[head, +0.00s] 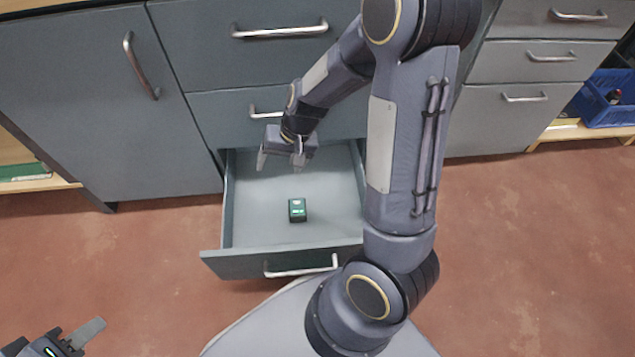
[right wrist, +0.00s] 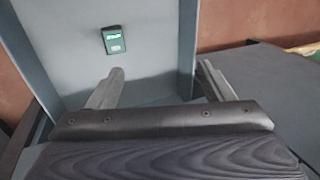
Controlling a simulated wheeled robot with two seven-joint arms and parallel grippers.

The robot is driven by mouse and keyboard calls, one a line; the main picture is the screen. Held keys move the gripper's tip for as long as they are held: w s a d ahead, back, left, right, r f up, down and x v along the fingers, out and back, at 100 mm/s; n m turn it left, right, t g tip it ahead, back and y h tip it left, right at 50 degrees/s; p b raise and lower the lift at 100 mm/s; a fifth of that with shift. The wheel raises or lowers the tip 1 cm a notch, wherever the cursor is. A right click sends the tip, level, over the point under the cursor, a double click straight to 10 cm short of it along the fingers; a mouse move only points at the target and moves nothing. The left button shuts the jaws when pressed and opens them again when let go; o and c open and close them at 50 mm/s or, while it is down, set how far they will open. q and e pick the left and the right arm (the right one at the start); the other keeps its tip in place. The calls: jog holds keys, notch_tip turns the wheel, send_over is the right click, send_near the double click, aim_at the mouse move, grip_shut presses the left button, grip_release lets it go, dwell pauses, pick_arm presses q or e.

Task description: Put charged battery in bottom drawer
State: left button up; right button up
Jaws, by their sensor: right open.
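A small dark battery (head: 297,210) with a green label lies on the floor of the open bottom drawer (head: 335,210), near its middle. The battery (right wrist: 113,40) also shows in the right wrist view, lying apart from the fingers. My right gripper (head: 281,163) is open and empty over the back part of the drawer, behind the battery. Its two fingers (right wrist: 158,85) show spread in the right wrist view with nothing between them. My left gripper (head: 78,340) is at the bottom left corner, away from the drawer and partly cut off; its jaw state is unclear.
The drawer's front panel with its metal handle (head: 301,270) is pulled out towards me. Closed cabinet doors and drawers (head: 100,110) stand behind and to the sides. A blue crate (head: 607,100) is at the far right. The reddish floor (head: 540,250) at right is clear.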

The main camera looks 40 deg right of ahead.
jog(key=s+a+r+n+t+y, duration=0.1)
jog(key=s+r, duration=0.3)
jog(key=r, duration=0.2)
jog(key=s+a+r+n+t, duration=0.1)
jog(key=s+r, duration=0.3)
jog(key=r, duration=0.2)
jog(key=s+r+n+t, duration=0.1)
jog(key=s+r, duration=0.3)
jog(key=s, duration=0.6)
jog(key=shift+s+a+n+t+h, duration=0.25)
jog(key=shift+a+n+t+h, duration=0.05)
jog(key=shift+n, duration=0.3)
